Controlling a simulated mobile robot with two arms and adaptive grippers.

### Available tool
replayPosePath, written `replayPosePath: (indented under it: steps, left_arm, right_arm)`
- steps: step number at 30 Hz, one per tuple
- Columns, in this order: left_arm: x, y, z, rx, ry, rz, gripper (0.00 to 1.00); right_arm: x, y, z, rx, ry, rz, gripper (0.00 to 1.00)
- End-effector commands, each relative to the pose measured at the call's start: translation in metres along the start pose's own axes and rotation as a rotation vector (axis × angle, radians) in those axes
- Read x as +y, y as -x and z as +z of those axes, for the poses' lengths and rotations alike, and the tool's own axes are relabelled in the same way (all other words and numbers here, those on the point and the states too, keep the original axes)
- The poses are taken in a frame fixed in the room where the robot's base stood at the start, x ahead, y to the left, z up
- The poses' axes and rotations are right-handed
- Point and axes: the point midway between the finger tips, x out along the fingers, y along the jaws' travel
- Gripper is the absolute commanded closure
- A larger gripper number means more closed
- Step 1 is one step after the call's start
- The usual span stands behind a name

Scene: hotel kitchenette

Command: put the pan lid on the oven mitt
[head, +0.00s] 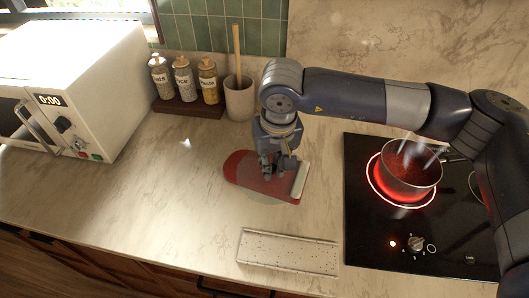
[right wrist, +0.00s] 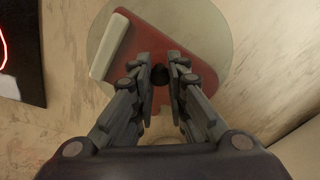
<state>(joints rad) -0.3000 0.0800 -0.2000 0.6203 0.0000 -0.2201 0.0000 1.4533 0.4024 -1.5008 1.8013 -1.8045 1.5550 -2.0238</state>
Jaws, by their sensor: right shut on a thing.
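The oven mitt (head: 240,168) is red with a pale cuff and lies flat on the counter left of the stove; it also shows in the right wrist view (right wrist: 115,70). The pan lid (right wrist: 212,38) is a clear round glass disc with a dark knob. It overlaps the mitt, which shows through the glass, and part of it reaches past the mitt's edges. My right gripper (head: 278,168) points down over the mitt, its fingers shut on the lid's knob (right wrist: 159,76). I cannot tell whether the lid touches the mitt. My left gripper is out of view.
A pan (head: 411,172) with red contents steams on a glowing burner of the black cooktop (head: 365,245) at right. A speckled pale board (head: 288,252) lies in front. Spice jars (head: 182,80), a utensil crock (head: 239,99) and a microwave (head: 85,75) stand behind and left. The left counter is clear.

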Motion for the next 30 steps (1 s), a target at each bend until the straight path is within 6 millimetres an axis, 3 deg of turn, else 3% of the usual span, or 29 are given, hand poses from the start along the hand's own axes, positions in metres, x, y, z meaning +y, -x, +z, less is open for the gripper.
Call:
replayPosePath:
  steps: [3, 10, 16, 22, 30]
  left_arm:
    - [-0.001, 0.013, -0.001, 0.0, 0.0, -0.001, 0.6]
    - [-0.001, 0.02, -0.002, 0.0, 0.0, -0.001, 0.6]
    - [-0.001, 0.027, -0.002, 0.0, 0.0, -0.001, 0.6]
    - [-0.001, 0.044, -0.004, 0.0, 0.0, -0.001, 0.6]
    - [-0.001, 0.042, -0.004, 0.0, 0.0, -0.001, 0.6]
  right_arm:
    - [-0.003, -0.001, -0.022, 0.0, -0.003, -0.001, 1.0]
    - [-0.005, -0.009, -0.045, 0.001, -0.001, -0.001, 1.0]
    - [-0.004, -0.016, -0.046, -0.002, 0.0, 0.001, 1.0]
    - [-0.005, -0.039, -0.042, -0.003, -0.001, 0.0, 1.0]
    - [-0.005, -0.046, -0.042, 0.001, -0.001, 0.0, 1.0]
